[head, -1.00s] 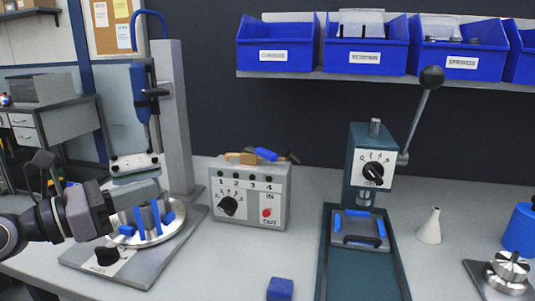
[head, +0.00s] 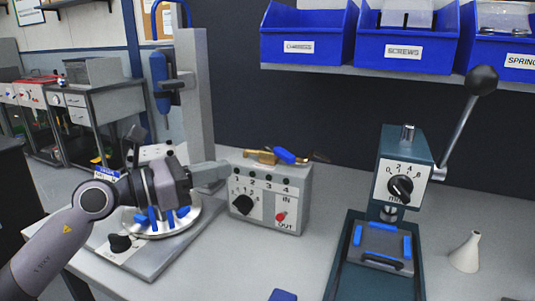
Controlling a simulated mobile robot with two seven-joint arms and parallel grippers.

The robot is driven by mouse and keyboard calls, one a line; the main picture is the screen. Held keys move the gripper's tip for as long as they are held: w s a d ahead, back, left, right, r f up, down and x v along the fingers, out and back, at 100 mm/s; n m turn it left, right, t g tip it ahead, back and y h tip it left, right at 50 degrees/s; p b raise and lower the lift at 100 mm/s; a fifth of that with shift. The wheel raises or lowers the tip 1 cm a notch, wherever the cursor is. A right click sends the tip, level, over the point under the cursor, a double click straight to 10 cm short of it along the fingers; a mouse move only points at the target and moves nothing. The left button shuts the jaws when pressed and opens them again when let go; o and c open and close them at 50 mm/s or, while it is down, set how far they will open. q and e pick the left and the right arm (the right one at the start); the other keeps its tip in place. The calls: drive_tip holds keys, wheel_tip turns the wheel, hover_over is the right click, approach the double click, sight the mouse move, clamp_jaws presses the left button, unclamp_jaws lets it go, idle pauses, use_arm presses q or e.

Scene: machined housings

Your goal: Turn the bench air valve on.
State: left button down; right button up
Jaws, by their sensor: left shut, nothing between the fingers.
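The bench air valve looks to be the brass-coloured fitting (head: 262,157) with a blue lever (head: 286,155), lying along the top of a grey control box (head: 270,200). The lever slants down to the right, roughly in line with the brass body. My left gripper (head: 226,169) points right, with its fingers shut and empty. Its tips show at the box's upper left edge, left of the valve and a little lower in the picture; I cannot tell whether they touch the box. My right gripper is not in the head view.
A round fixture plate with blue parts (head: 180,222) sits on a grey base below my left arm. A blue tool (head: 160,85) hangs from a column (head: 195,100) behind it. A green press (head: 400,165) stands right of the box. Blue bins (head: 405,35) hang above.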

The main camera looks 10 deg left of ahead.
sight(283, 156)
use_arm(q)
drive_tip(key=p+x, duration=0.1)
drive_tip(key=x, duration=0.8)
drive_tip(key=shift+w+d+p, duration=0.25)
drive_tip(key=shift+d+p, duration=0.05)
drive_tip(key=shift+p, duration=0.05)
drive_tip(key=shift+w+d, duration=0.25)
drive_tip(key=shift+d, duration=0.05)
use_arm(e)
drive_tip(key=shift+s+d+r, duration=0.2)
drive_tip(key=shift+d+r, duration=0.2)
use_arm(q)
drive_tip(key=shift+d+p, duration=0.35)
drive_tip(key=shift+p, duration=0.05)
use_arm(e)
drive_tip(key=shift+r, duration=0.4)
use_arm(q)
drive_tip(key=shift+d, duration=0.15)
drive_tip(key=shift+w+d+r+p, duration=0.1)
drive_tip(key=shift+w+d+p, duration=0.3)
drive_tip(key=shift+d+p, duration=0.35)
drive_tip(key=shift+x, duration=1.05)
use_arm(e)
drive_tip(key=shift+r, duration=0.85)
use_arm(q)
drive_tip(key=shift+d, duration=0.1)
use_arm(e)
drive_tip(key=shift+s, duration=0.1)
